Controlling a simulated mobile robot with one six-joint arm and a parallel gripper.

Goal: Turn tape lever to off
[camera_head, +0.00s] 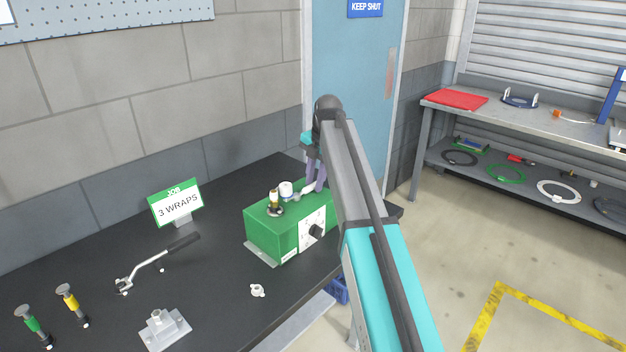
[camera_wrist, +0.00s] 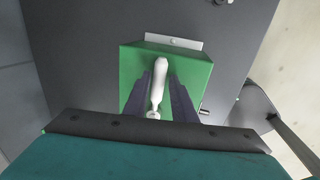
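My gripper (camera_head: 313,190) reaches down over the far right end of the box. In the wrist view, its two purple fingers (camera_wrist: 160,76) stand open on either side of a long white lever (camera_wrist: 159,88) on the green top (camera_wrist: 133,62). Gaps show beside the lever. My arm hides the box's right end in the head view.
A black-handled crank (camera_head: 155,258), a metal block (camera_head: 164,330), a small white fitting (camera_head: 257,290) and green and yellow plungers (camera_head: 68,298) are on the bench. A "3 WRAPS" sign (camera_head: 176,204) stands behind. A shelf unit (camera_head: 560,131) is at the right.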

